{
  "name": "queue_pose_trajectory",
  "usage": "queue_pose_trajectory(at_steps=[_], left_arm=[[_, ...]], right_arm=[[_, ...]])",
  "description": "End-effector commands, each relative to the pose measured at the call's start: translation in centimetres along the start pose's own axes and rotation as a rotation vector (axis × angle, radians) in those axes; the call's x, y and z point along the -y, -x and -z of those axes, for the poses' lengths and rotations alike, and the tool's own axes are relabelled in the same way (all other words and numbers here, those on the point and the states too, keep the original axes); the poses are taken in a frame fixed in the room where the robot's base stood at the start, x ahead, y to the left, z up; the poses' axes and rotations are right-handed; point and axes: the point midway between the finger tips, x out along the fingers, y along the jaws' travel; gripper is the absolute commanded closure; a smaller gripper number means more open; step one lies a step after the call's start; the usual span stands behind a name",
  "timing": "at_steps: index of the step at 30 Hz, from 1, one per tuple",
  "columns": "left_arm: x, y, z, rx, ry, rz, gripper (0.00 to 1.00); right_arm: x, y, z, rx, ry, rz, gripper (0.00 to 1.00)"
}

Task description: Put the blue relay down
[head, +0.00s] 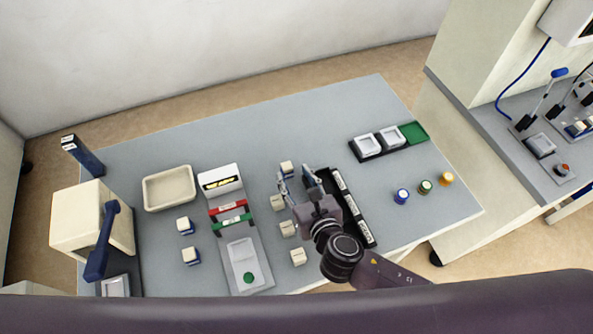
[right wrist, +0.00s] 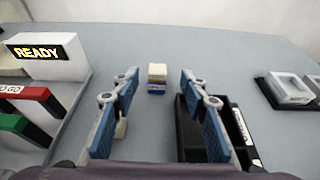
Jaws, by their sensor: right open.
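A small relay with a cream top and blue base (right wrist: 156,79) stands upright on the grey table just beyond my right gripper's fingertips. It also shows in the head view (head: 287,168). My right gripper (head: 298,182) is open, with nothing held between its fingers; it also shows in the right wrist view (right wrist: 158,98). Two more blue-based relays, a rear one (head: 186,226) and a front one (head: 191,257), stand left of the test fixture. My left gripper is not in view.
A black tray (head: 348,205) with white labels lies right of the gripper. Several cream blocks (head: 288,229) stand to its left. The fixture (head: 221,178) reads READY. A cream bin (head: 169,188), a white-and-green tray unit (head: 367,146) and coloured cylinders (head: 402,196) stand around. The table's back is clear.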

Motion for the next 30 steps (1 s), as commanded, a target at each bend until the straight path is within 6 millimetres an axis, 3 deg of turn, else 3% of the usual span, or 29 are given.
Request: queue_pose_trajectory(at_steps=[4,12,21,30], left_arm=[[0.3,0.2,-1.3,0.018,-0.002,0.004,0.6],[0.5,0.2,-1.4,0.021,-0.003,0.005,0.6],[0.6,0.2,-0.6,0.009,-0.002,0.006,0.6],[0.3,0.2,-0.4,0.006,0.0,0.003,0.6]], right_arm=[[-0.1,-1.7,-0.1,0.0,-0.001,0.002,0.59],[-0.4,-5.3,-0.1,0.0,-0.001,0.003,0.59],[-0.3,-5.8,0.0,-0.002,-0.001,0.002,0.59],[-0.3,-5.8,0.1,-0.003,-0.001,0.002,0.9]])
